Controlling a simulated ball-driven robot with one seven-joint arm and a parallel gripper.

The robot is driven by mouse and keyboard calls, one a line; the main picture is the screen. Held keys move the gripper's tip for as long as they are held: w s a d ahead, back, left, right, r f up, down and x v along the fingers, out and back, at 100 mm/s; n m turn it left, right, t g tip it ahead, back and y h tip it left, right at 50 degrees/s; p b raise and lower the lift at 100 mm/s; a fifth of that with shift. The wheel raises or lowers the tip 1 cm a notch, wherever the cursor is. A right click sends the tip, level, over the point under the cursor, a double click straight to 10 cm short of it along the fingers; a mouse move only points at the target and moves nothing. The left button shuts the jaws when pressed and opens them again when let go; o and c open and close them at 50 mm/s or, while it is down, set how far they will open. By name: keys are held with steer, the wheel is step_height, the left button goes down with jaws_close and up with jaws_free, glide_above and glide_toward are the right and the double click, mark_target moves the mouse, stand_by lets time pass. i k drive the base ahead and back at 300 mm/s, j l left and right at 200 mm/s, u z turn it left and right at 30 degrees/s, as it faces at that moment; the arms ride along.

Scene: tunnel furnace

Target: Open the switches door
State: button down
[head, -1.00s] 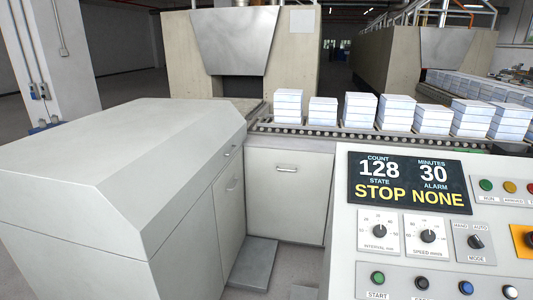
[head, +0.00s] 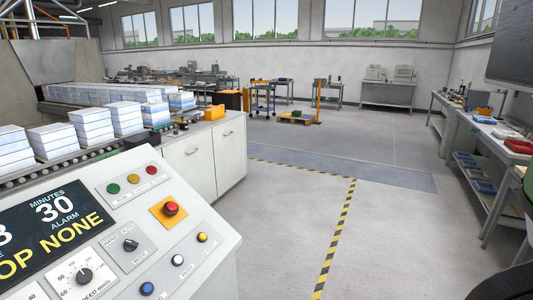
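No door marked as the switches door can be made out in the head view. Two pale cabinet doors (head: 191,165) with small handles show under the conveyor's end, and both look shut. The control panel (head: 125,240) stands at the lower left, with a dark display, lamps, knobs, push buttons and a red emergency button (head: 171,208) on a yellow plate. The display's visible part reads "30" minutes and alarm "NONE". My gripper is not in view.
Stacks of white blocks (head: 92,125) sit on the conveyor at the left. Open grey floor (head: 300,210) with a yellow-black stripe (head: 336,240) lies ahead. A long workbench (head: 490,145) lines the right side. A trolley (head: 262,97) and tables stand at the back.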

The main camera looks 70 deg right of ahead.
mark_target(228, 138)
steer(key=z, duration=1.65)
steer(key=i+z, duration=0.3)
steer(key=i, duration=0.35)
steer(key=i+z, duration=0.3)
steer(key=i, duration=0.35)
steer(key=i+j+z, duration=0.25)
steer(key=i, duration=0.4)
steer(key=i+u, duration=0.15)
steer(key=i, duration=0.35)
steer(key=i+l+u, duration=0.2)
steer(key=i, duration=0.25)
steer(key=i+j+u, duration=0.2)
steer(key=i+u, duration=1)
steer(key=u, duration=0.15)
steer(key=i+j, duration=0.1)
steer(key=i, duration=0.5)
steer(key=i+j+z, duration=0.15)
steer(key=i, duration=0.5)
steer(key=i+j+z, duration=0.15)
steer(key=i+z, duration=0.35)
steer(key=i+j+z, duration=0.5)
steer(key=i+l, duration=0.05)
steer(key=l, duration=0.05)
